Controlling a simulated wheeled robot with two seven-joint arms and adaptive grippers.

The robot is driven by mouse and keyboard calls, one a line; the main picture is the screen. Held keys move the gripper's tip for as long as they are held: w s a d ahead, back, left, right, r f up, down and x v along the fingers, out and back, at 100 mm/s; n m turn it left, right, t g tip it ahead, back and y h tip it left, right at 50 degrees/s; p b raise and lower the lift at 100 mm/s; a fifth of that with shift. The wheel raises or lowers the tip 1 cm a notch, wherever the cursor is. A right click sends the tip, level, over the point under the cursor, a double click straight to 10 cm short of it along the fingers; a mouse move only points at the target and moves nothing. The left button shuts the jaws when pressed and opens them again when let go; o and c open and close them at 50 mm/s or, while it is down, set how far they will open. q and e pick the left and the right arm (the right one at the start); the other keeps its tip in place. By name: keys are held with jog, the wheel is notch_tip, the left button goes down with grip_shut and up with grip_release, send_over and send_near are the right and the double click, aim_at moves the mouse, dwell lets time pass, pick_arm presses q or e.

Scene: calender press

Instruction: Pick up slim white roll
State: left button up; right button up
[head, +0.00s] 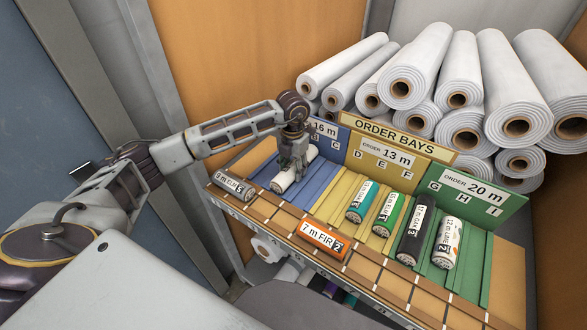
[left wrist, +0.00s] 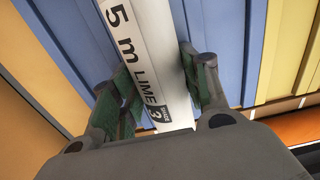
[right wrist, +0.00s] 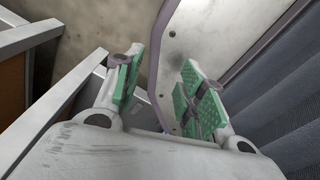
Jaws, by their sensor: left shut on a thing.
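The slim white roll (head: 283,183) lies in the blue bay at the left of the order bays. Its label reads 5 m LIME 3 in the left wrist view (left wrist: 138,40). My left gripper (head: 292,166) comes down over it from above and is shut on it, with one green-padded finger on each side (left wrist: 160,92). The fingers partly hide the roll in the head view. I cannot tell whether it is clear of the bay floor. My right gripper (right wrist: 162,85) is open and empty, and is not in the head view.
A grey 8 m ELM roll (head: 235,185) and an orange 7 m FIR roll (head: 323,239) lie on the front ledge. Teal (head: 362,201), green (head: 389,214), dark (head: 412,234) and white 12 m LIME (head: 447,242) rolls lie in the yellow and green bays. Large rolls (head: 410,82) are stacked behind.

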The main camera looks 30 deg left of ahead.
aim_at(293, 165)
pick_arm(q)
jog(key=shift+w+r, duration=0.1)
jog(key=shift+r, duration=0.55)
notch_tip(293, 165, up, 16)
jog(key=b, duration=0.1)
jog(key=shift+r, duration=0.2)
pick_arm(e)
jog(key=shift+w+d+f, duration=0.25)
jog(key=shift+d+f, duration=0.15)
jog(key=shift+d, duration=0.05)
jog(key=shift+w+d+f, duration=0.2)
jog(key=shift+d+f, duration=0.2)
jog(key=shift+d, duration=0.05)
jog(key=shift+s, duration=0.2)
